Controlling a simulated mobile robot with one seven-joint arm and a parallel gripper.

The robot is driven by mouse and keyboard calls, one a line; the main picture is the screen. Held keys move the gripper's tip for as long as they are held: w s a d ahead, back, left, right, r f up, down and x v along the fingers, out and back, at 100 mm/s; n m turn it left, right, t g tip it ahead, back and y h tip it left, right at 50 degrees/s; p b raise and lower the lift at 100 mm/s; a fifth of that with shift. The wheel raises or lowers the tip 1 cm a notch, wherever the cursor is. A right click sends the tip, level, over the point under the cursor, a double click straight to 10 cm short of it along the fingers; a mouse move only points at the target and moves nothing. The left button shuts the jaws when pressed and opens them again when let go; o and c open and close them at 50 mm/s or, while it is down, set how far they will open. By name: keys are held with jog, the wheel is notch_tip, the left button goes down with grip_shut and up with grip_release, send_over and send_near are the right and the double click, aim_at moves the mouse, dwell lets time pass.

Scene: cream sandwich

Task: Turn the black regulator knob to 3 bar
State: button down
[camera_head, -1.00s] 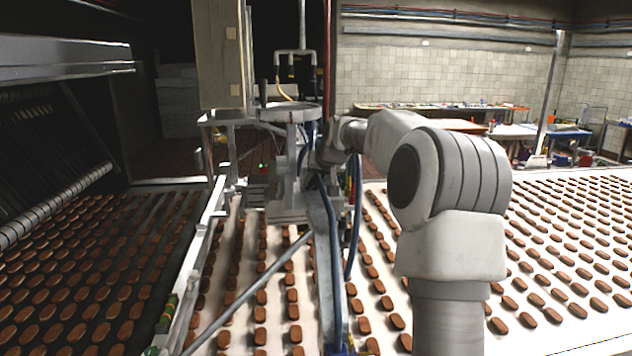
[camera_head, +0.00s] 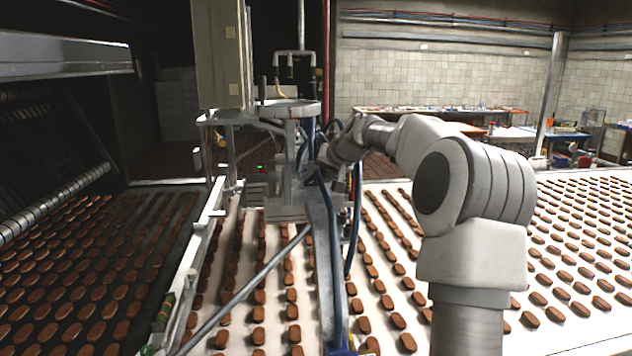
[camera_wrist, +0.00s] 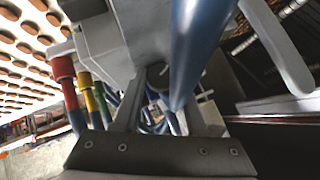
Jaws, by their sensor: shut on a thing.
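The black regulator knob (camera_wrist: 157,76) shows only as a small dark rounded shape between my fingertips in the wrist view. Most of it is hidden, and no scale or pressure reading is legible. My gripper (camera_wrist: 163,88) is shut on it, with one grey finger on either side. In the head view, my gripper (camera_head: 317,168) is at the grey metal machine frame (camera_head: 290,206) above the conveyor. The knob cannot be made out there, as my wrist and the frame hide it.
A blue tube (camera_wrist: 198,45) passes close in front of my fingers. Red, yellow and green banded fittings (camera_wrist: 84,88) stand to their left. Blue hoses (camera_head: 355,215) hang beside the frame. The white conveyor (camera_head: 400,275) carries rows of brown biscuits on both sides of the frame.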

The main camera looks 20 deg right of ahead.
jog(key=shift+c, duration=2.2)
grip_release()
jog(key=b+v, duration=0.3)
jog(key=v, duration=1.4)
jog(key=shift+r, duration=0.25)
